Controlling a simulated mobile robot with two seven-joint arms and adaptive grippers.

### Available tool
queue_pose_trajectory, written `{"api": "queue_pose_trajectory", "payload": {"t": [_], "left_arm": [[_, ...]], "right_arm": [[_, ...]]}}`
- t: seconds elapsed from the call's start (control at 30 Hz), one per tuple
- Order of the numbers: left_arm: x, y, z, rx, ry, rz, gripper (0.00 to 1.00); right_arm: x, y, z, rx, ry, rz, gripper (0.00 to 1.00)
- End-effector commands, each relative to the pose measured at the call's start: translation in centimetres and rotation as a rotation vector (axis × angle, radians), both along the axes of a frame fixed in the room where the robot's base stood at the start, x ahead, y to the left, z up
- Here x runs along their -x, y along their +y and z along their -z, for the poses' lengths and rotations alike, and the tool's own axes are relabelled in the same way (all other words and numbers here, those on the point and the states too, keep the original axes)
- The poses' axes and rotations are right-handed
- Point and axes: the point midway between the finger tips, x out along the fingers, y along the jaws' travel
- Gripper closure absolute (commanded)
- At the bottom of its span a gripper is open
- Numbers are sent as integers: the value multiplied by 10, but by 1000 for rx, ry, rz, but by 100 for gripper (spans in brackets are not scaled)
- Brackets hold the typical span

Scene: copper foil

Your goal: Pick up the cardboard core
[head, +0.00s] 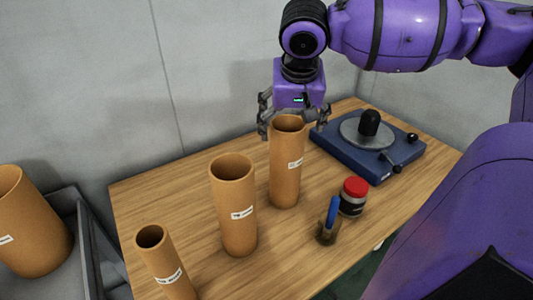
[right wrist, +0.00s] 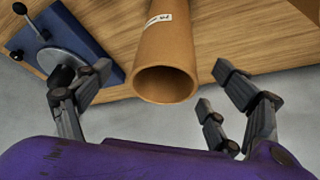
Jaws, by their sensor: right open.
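Several brown cardboard cores stand upright on the wooden table. One core (head: 287,170) stands at the back, below my right gripper (head: 292,122). The right gripper is open, with its fingers on either side of that core's top rim. In the right wrist view the core's open end (right wrist: 166,75) shows between the spread fingers, apart from them. A wider core (head: 234,205) stands in front of it to the left, and a narrower core (head: 163,262) stands at the front left. My left gripper is not in view.
A blue device with a round plate and black knob (head: 350,155) sits at the back right. A red-lidded jar (head: 353,196) and a blue-handled tool (head: 331,218) stand right of the cores. A grey bin (head: 95,245) with a large core (head: 32,228) is at the left.

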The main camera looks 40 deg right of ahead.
Motion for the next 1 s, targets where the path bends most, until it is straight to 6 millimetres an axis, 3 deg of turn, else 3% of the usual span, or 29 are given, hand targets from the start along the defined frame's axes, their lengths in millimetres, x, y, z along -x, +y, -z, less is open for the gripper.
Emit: {"api": "queue_pose_trajectory", "payload": {"t": [0.43, 0.6, 0.77, 1.0], "left_arm": [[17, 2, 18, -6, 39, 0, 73], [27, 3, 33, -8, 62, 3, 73], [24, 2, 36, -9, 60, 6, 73], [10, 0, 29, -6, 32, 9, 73]], "right_arm": [[-9, -6, 34, 0, 3, 0, 14], [-16, -8, 60, -2, 5, 0, 14], [-21, -13, 75, -1, 3, 0, 14], [-22, -13, 74, 0, -1, 0, 17]]}}
